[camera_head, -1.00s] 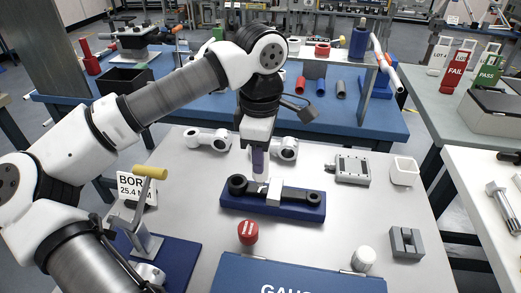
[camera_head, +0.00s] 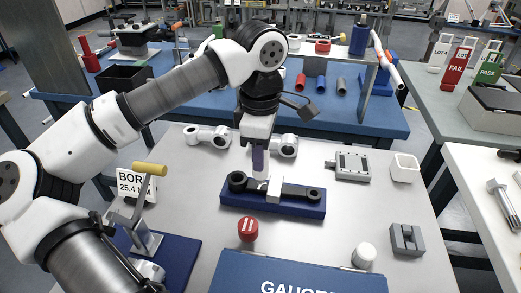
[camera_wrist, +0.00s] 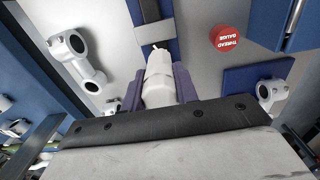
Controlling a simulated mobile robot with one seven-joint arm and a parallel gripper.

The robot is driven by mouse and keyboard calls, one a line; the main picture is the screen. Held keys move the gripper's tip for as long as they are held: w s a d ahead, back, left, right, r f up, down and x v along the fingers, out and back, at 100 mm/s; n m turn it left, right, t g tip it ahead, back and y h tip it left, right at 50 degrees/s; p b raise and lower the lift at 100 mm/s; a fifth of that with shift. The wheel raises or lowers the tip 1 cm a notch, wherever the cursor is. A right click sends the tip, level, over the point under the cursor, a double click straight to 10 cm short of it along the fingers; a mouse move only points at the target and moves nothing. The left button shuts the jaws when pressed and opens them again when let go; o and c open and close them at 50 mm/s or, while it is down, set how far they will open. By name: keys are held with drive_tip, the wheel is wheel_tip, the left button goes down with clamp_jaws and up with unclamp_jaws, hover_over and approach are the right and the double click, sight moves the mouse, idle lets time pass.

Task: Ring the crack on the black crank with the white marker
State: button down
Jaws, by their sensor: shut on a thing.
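The black crank (camera_head: 300,191) lies across a blue fixture block (camera_head: 272,206) in the middle of the light table. A white block (camera_head: 274,188) sits across the crank's middle. My gripper (camera_head: 258,168) points down over the crank's left half, with purple fingers. In the wrist view my gripper (camera_wrist: 154,92) is shut on the white marker (camera_wrist: 158,78), whose thin tip points toward the crank (camera_wrist: 148,12) and the fixture (camera_wrist: 172,42). I cannot tell whether the tip touches the crank. The crack does not show clearly.
Light-coloured rods (camera_head: 208,137) lie behind the fixture. A red cap-like gauge (camera_head: 248,229) and a blue gauge case (camera_head: 300,274) are in front. A clamp with a yellow handle (camera_head: 149,169) stands left.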

drive_tip(key=shift+f+b, duration=0.45)
idle(1.5)
drive_tip(key=shift+r, duration=0.15)
drive_tip(key=shift+r+p, duration=2.3)
drive_tip(key=shift+r, duration=1.15)
